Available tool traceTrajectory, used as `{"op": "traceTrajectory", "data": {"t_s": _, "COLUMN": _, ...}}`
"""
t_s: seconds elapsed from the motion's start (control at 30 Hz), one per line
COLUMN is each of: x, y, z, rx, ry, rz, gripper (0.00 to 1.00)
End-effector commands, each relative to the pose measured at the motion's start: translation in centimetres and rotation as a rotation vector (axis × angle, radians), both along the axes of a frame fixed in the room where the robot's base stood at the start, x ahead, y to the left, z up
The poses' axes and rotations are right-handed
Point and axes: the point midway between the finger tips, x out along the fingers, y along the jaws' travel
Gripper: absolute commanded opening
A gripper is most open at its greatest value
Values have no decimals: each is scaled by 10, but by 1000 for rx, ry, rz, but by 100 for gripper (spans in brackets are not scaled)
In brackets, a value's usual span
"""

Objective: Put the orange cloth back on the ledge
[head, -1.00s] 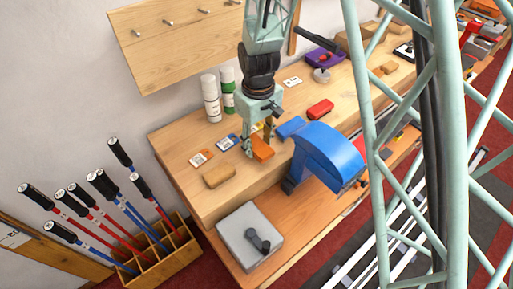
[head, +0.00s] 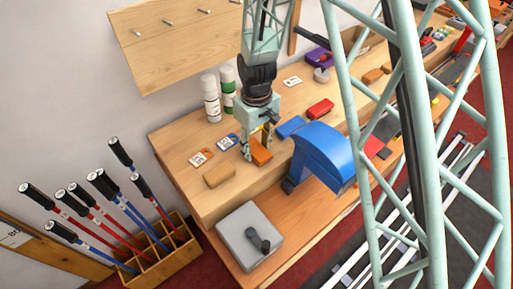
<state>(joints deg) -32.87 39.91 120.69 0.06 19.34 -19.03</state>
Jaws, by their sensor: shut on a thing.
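The orange cloth (head: 261,153) shows as a small orange block shape on or just above the raised wooden ledge (head: 205,190) at the back of the bench. My gripper (head: 255,150) points down from above and is shut on the orange cloth. One finger shows at the cloth's left side, and part of the cloth is hidden behind the fingers. I cannot tell whether the cloth touches the ledge.
A blue machine (head: 322,158) stands close to the right, with a blue block (head: 291,127) behind it. A tan block (head: 219,175), cards (head: 201,158), bottles (head: 211,98) and a red block (head: 320,109) surround the gripper. A grey box (head: 249,237) sits lower in front.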

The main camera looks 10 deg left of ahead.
Motion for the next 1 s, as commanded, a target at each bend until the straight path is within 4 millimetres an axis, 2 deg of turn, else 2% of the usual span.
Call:
{"op": "traceTrajectory", "data": {"t_s": 0.5, "x": 0, "y": 0, "z": -5, "rx": 0, "ry": 0, "rz": 0, "gripper": 26}}
{"op": "traceTrajectory", "data": {"t_s": 0.53, "x": 0, "y": 0, "z": -4, "rx": 0, "ry": 0, "rz": 0, "gripper": 40}}
{"op": "traceTrajectory", "data": {"t_s": 0.67, "x": 0, "y": 0, "z": -4, "rx": 0, "ry": 0, "rz": 0, "gripper": 51}}
{"op": "traceTrajectory", "data": {"t_s": 1.0, "x": 0, "y": 0, "z": -3, "rx": 0, "ry": 0, "rz": 0, "gripper": 52}}
